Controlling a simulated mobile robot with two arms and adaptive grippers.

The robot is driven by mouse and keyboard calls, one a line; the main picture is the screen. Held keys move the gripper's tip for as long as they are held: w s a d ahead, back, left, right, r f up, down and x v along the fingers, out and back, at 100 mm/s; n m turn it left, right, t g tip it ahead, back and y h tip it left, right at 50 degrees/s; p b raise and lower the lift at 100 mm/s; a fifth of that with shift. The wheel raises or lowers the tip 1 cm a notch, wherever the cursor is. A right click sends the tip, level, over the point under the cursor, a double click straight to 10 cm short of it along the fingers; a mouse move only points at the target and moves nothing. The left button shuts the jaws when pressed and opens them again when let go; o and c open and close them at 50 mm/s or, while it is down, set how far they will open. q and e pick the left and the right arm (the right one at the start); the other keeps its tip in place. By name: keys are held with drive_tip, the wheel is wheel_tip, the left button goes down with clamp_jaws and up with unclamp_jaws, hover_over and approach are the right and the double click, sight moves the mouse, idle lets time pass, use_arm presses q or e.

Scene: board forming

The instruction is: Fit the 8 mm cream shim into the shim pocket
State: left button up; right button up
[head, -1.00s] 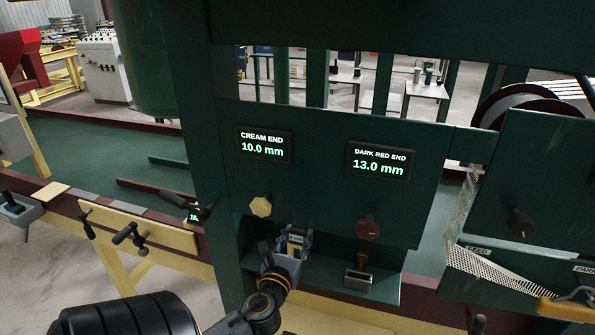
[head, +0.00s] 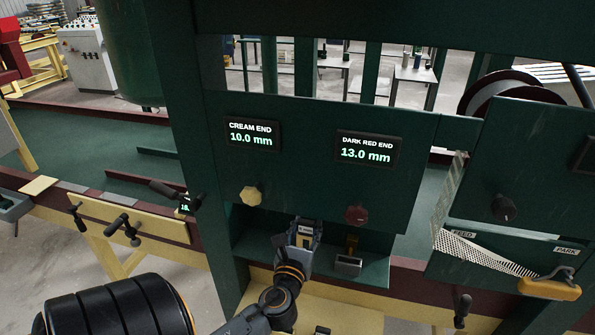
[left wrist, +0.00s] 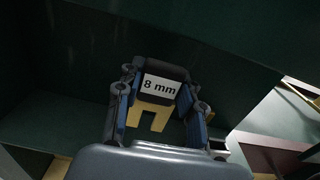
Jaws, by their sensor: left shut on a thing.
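My left gripper (head: 306,232) is shut on the 8 mm cream shim (head: 304,241), in front of the green panel's lower recess. In the left wrist view the shim (left wrist: 150,105) is a slotted cream plate under a dark block with a white "8 mm" label, between the blue-lined fingers. A small grey open-topped holder (head: 348,264) sits on the ledge just right of the gripper, apart from it; I cannot tell whether it is the shim pocket. A brass-coloured piece (head: 352,243) stands behind it. My right gripper does not show.
The panel carries a cream knob (head: 251,196) and a dark red knob (head: 357,215). The cream end display (head: 251,134) reads 10.0 mm and the dark red end display (head: 367,149) reads 13.0 mm. A green ledge (head: 262,247) lies below the panel.

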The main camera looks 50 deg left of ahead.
use_arm(q)
drive_tip(key=shift+w+d+p, duration=0.15)
drive_tip(key=shift+w+d, duration=0.85)
drive_tip(key=shift+d, duration=0.6)
drive_tip(key=shift+w+d+p, duration=0.1)
drive_tip(key=shift+w+d, duration=0.85)
drive_tip(key=shift+d, duration=0.65)
drive_tip(key=shift+w+d+p, duration=0.15)
drive_tip(key=shift+w+d, duration=0.85)
drive_tip(key=shift+d, duration=0.6)
drive_tip(key=shift+p, duration=0.7)
drive_tip(key=shift+f+b, duration=1.85)
drive_tip(key=shift+f, duration=0.45)
drive_tip(key=o, duration=1.3)
drive_tip(key=shift+c, duration=0.2)
